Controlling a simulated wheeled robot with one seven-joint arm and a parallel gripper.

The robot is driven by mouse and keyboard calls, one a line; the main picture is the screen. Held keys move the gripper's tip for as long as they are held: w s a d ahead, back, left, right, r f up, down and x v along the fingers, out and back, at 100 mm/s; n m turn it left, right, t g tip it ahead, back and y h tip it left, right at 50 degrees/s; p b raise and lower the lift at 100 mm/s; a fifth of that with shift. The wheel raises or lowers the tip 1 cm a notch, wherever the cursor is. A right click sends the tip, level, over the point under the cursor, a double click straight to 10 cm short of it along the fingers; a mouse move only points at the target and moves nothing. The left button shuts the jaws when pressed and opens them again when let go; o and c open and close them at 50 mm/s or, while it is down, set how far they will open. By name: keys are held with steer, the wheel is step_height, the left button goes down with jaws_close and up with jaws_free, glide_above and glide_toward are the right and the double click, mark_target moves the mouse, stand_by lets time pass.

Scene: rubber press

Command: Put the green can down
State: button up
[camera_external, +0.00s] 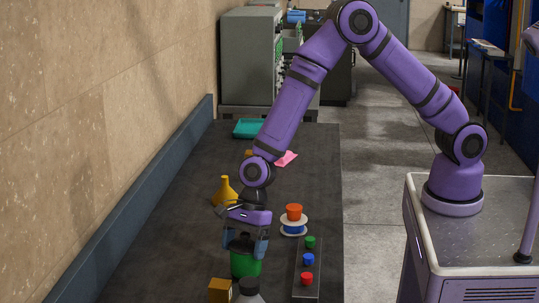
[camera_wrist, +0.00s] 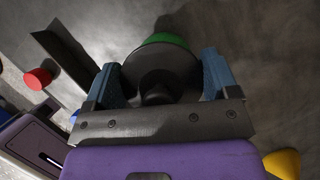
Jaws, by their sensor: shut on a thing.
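The green can (camera_external: 245,265) is upright at the front of the dark bench, under my gripper (camera_external: 246,240). In the wrist view, its green edge (camera_wrist: 168,39) shows past a dark round top that sits between the two blue fingers of my gripper (camera_wrist: 162,75). My gripper points down and is shut on the can's upper part. I cannot tell whether the can's base touches the bench or hangs just above it.
A yellow funnel (camera_external: 225,191) stands behind left. A spool with an orange top (camera_external: 294,213) and a strip of coloured buttons (camera_external: 307,268) are to the right. A yellow box (camera_external: 220,290) and a grey bottle (camera_external: 248,292) stand close in front. The bench (camera_external: 185,245) is clear to the left.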

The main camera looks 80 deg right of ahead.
steer(key=o, duration=1.7)
steer(key=shift+c, duration=0.2)
